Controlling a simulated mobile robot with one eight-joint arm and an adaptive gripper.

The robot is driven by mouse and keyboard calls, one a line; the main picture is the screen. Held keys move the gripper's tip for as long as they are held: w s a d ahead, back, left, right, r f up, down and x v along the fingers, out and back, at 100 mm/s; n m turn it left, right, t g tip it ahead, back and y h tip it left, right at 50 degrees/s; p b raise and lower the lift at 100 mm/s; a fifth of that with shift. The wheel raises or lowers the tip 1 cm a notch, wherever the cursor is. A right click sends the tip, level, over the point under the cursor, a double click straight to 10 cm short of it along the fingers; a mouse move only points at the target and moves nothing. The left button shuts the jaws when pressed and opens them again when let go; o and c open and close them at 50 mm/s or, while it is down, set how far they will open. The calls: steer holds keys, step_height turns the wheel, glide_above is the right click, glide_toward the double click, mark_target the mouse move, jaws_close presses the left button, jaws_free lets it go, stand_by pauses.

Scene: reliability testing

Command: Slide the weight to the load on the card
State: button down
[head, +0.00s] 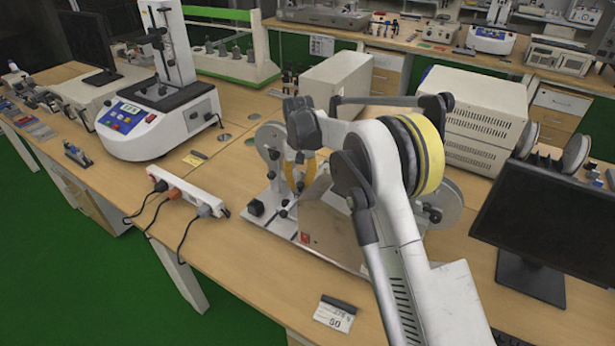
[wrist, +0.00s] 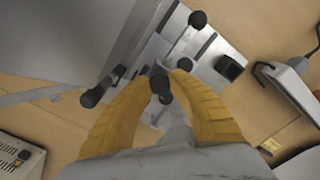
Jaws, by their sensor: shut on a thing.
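A grey and white test machine (head: 277,222) with round discs and black knobs stands on the bench in the head view, partly behind my arm. My gripper (head: 299,181) points down at it with yellow fingers. In the wrist view the fingertips of my gripper (wrist: 171,80) are closed around a black knob (wrist: 160,86) on the machine. I cannot tell whether this knob is part of the weight, and no load scale is readable. A small white card (head: 334,316) lies near the bench's front edge. Its large figure looks like 50; the smaller line above is unclear.
A white power strip (head: 188,191) with cords lies left of the machine. A white tester with a blue panel (head: 160,120) stands farther left. A grey box (head: 335,84) is behind the machine, and a black monitor (head: 550,225) is at right. Bare bench surrounds the card.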

steer(key=s+a, duration=0.2)
steer(key=s, duration=0.2)
steer(key=shift+s+a+f, duration=0.1)
steer(key=shift+a, duration=0.3)
steer(key=c, duration=1.2)
jaws_free()
steer(key=shift+s+a, duration=0.1)
steer(key=shift+o, duration=0.2)
step_height(320, 180, up, 12)
